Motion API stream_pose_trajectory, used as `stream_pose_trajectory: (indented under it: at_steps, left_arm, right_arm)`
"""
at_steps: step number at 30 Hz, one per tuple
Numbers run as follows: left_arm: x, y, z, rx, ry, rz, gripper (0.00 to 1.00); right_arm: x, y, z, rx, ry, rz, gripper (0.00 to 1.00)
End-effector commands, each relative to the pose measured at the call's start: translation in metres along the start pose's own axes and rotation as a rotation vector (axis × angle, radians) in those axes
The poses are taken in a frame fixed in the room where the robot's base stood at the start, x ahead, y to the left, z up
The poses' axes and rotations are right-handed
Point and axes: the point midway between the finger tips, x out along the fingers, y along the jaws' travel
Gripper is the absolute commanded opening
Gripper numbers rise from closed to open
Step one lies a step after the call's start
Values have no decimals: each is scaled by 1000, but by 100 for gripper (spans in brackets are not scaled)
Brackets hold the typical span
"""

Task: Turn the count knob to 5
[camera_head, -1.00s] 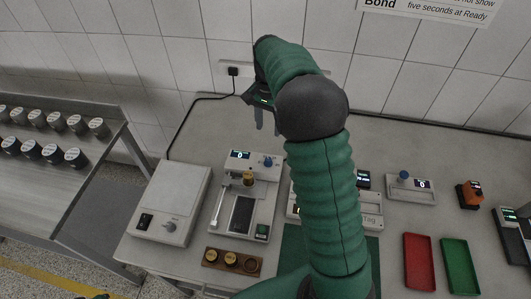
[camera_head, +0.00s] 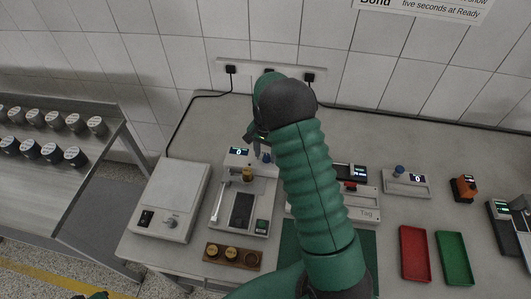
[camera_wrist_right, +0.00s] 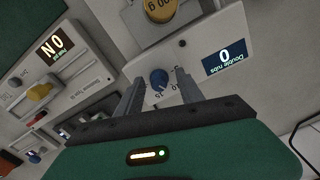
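The count knob (camera_wrist_right: 159,79) is a small blue knob beside a display (camera_wrist_right: 224,56) reading 0 over "Double rubs" in the right wrist view. In the head view the knob (camera_head: 266,158) sits at the back of a white rubbing device (camera_head: 265,192), right of its display. Small dial numbers surround it, but I cannot tell which one it points to. My right gripper (camera_wrist_right: 158,77) is open, with one finger on each side of the knob; contact is not clear. In the head view the gripper (camera_head: 257,148) is above the device's back edge. My left gripper's fingers are not seen.
A second display box (camera_head: 419,188) with another blue knob stands to the right. A white box (camera_head: 170,201) stands left, a wooden holder (camera_head: 232,257) in front. Red (camera_head: 414,253) and green (camera_head: 454,257) trays lie at right. My right arm hides the middle.

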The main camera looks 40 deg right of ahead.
Motion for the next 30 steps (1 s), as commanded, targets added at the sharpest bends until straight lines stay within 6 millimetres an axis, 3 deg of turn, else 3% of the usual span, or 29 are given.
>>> stream_pose_trajectory:
  at_steps: [1, 10, 23, 30]
  left_arm:
    - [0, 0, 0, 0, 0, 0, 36]
    - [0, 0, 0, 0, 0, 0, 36]
    - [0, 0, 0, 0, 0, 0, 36]
    - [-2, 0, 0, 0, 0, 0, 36]
  right_arm:
    - [0, 0, -1, 1, -1, 0, 38]
    - [0, 0, -2, 1, 1, 0, 0]
    - [0, 0, -3, -32, 3, -1, 0]
    - [-1, 0, -3, -159, 3, -2, 0]
